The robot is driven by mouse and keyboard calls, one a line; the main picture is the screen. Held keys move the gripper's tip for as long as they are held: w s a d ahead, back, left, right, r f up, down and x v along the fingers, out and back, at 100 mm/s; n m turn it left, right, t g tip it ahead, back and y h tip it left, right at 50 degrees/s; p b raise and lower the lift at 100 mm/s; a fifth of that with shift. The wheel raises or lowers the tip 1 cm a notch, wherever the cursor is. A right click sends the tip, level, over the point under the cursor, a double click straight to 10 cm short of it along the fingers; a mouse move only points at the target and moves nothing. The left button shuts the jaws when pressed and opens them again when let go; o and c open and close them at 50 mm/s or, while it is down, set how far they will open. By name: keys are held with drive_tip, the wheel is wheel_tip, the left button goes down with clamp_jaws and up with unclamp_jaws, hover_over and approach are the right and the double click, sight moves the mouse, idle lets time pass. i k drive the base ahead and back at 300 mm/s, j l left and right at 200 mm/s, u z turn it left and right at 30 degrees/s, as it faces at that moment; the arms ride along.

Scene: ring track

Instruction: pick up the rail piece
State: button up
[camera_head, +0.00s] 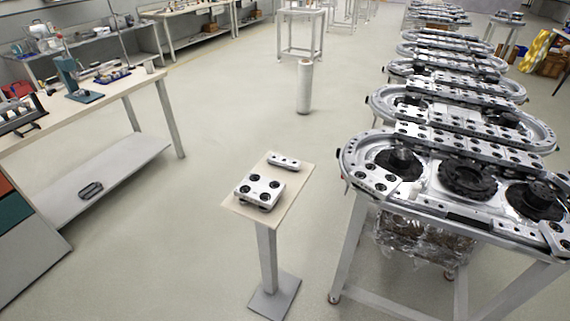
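A small, narrow metal bar with dark holes, which looks like the rail piece (284,161), lies near the far edge of a small pedestal table (240,207). A larger square metal block with several black round parts (261,189) sits on the same top, nearer to me and apart from the bar. Nothing covers either one. My gripper does not show in the head view, so its state is hidden.
A ring track (465,216) on a metal frame stands to the right, with more tracks behind it. A workbench (70,112) with tools stands at the left. A pale cylinder (304,88) stands on the floor beyond the pedestal. Open floor (185,235) lies left of the pedestal.

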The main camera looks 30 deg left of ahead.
sight(293, 165)
drive_tip(key=i+j+u, duration=0.75)
drive_tip(key=j, duration=0.25)
drive_tip(key=i+j+u, duration=0.4)
drive_tip(key=k, duration=0.1)
